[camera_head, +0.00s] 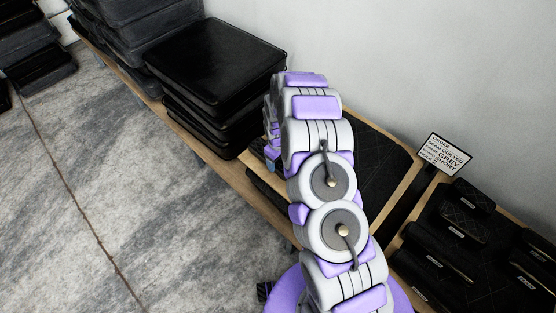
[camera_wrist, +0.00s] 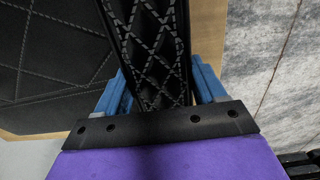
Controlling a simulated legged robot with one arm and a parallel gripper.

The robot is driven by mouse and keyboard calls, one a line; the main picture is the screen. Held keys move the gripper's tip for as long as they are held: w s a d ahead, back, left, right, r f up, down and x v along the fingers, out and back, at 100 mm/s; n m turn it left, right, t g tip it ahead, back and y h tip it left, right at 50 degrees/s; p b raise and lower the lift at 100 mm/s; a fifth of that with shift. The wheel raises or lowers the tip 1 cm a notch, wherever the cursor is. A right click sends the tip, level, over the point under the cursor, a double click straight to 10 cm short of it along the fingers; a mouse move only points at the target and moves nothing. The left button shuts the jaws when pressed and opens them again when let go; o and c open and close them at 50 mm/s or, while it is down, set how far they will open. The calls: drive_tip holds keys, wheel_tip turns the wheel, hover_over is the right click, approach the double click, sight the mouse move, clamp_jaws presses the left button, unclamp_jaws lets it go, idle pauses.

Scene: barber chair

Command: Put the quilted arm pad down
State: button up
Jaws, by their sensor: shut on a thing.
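The quilted arm pad (camera_wrist: 150,45) is black with pale diamond stitching. In the wrist view it sits between the two blue fingers of my gripper (camera_wrist: 160,85), which is shut on it. The pad runs up out of the top of that view, so its far end is hidden. In the head view my arm covers most of the gripper, and I cannot make out the held pad there.
Below the gripper lies a wooden bench with a black quilted panel (camera_wrist: 50,60). Stacked black cushions (camera_head: 213,62) stand at the left. A sign (camera_head: 444,153) and a tray of several black pads (camera_head: 470,240) are at the right. Grey floor (camera_head: 60,210) is clear.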

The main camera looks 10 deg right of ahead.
drive_tip(key=o, duration=1.4)
drive_tip(key=shift+r, duration=0.2)
drive_tip(key=s+r+m+p, duration=0.1)
drive_tip(key=s+r, duration=0.3)
drive_tip(key=r, duration=0.9)
drive_tip(key=s+r+m+p, duration=0.1)
drive_tip(key=s+r, duration=0.4)
drive_tip(key=r, duration=0.7)
drive_tip(key=s+d+r+m, duration=0.1)
drive_tip(key=s+r, duration=0.3)
drive_tip(key=s, duration=0.6)
drive_tip(key=s+d+r+m+g, duration=0.1)
drive_tip(key=s+r, duration=0.4)
drive_tip(key=s, duration=0.6)
drive_tip(key=s+r+m, duration=0.3)
drive_tip(key=s+r, duration=0.1)
drive_tip(key=s, duration=0.7)
drive_tip(key=shift+d+r+g, duration=0.4)
